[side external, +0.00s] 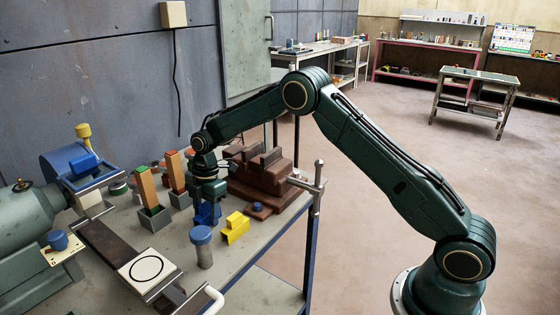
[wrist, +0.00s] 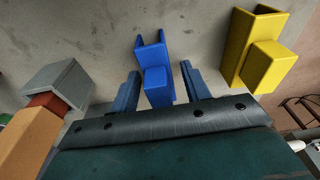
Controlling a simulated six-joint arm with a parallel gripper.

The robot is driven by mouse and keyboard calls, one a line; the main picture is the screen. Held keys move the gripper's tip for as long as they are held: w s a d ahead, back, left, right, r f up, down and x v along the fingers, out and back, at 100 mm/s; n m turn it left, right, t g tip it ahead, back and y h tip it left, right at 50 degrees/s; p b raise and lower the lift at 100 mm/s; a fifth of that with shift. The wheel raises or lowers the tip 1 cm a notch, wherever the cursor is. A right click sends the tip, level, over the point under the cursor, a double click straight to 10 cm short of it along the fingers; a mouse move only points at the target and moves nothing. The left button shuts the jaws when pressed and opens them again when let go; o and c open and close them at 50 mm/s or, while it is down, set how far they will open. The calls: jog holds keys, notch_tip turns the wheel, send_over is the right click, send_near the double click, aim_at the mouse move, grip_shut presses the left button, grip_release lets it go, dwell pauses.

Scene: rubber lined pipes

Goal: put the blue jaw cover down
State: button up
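The blue jaw cover (wrist: 157,82) is a channel-shaped piece with a block on it, between my gripper's fingers in the wrist view. In the side view the blue jaw cover (side external: 205,214) shows low under my gripper (side external: 208,194), at the bench top. My gripper (wrist: 160,75) is open, with a visible gap between each finger and the cover. The cover appears to rest on the grey bench (side external: 240,262); its underside is hidden. A similar yellow jaw cover (wrist: 262,52) lies to the right of it, also seen in the side view (side external: 235,228).
A grey holder with an orange block (wrist: 32,135) is close on the left in the wrist view. A blue-topped grey cylinder (side external: 202,247) stands in front. A brown vise (side external: 262,178) is behind on the right. A clamp (side external: 318,180) rises at the bench's right edge.

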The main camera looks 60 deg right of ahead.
jog(key=shift+r, duration=0.1)
notch_tip(320, 180, up, 14)
jog(key=d, duration=0.2)
jog(key=shift+f, duration=0.2)
dwell(0.5)
jog(key=shift+w, duration=0.1)
